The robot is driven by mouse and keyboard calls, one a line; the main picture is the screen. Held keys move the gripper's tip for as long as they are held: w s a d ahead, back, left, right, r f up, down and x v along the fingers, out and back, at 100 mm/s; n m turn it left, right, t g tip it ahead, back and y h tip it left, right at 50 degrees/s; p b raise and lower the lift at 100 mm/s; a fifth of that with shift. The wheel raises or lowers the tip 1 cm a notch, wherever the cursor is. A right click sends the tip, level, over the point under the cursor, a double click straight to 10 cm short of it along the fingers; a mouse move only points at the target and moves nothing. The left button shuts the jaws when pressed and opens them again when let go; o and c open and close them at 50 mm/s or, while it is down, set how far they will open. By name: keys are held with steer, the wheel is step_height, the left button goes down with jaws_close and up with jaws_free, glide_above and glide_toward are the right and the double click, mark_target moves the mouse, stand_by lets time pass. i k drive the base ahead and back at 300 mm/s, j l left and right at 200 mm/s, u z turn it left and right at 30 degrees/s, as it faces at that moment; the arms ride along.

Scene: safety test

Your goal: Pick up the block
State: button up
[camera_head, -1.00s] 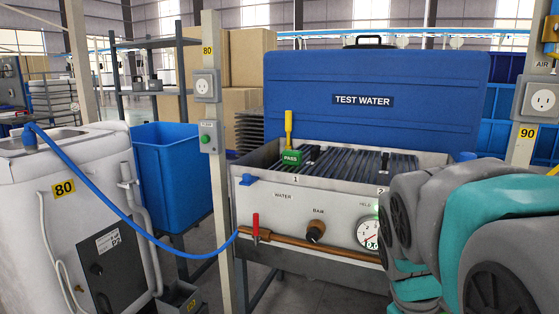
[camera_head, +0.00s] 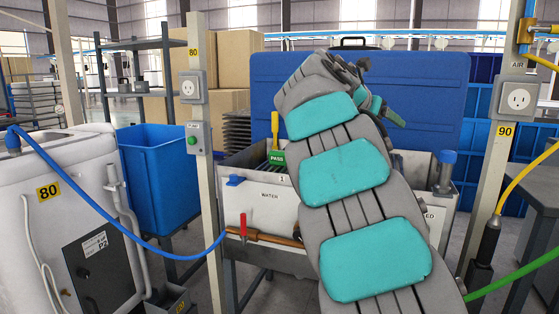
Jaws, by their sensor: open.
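I cannot make out a plain block in the camera_head view; my arm hides much of the test bench. A green piece marked PASS (camera_head: 277,157) with an upright yellow handle (camera_head: 275,125) stands at the left of the bench tray. My grey and teal arm rises from the bottom across the bench. My gripper (camera_head: 364,72) is at its far end, in front of the blue lid and up to the right of the PASS piece. It is open, but its fingers are small and partly hidden. I see nothing held in it.
The bench trough (camera_head: 262,205) has a blue raised lid (camera_head: 430,95) behind it. A post marked 80 (camera_head: 203,150) stands close on the left, and a post marked 90 (camera_head: 497,165) on the right. A blue hose (camera_head: 95,195) crosses to the red-handled valve (camera_head: 243,228).

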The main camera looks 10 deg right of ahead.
mark_target(277, 157)
steer(key=i+j+u, duration=0.1)
steer(key=i+j, duration=0.25)
steer(key=i+j+u, duration=0.1)
steer(key=i+j, duration=0.2)
steer(key=i, duration=0.15)
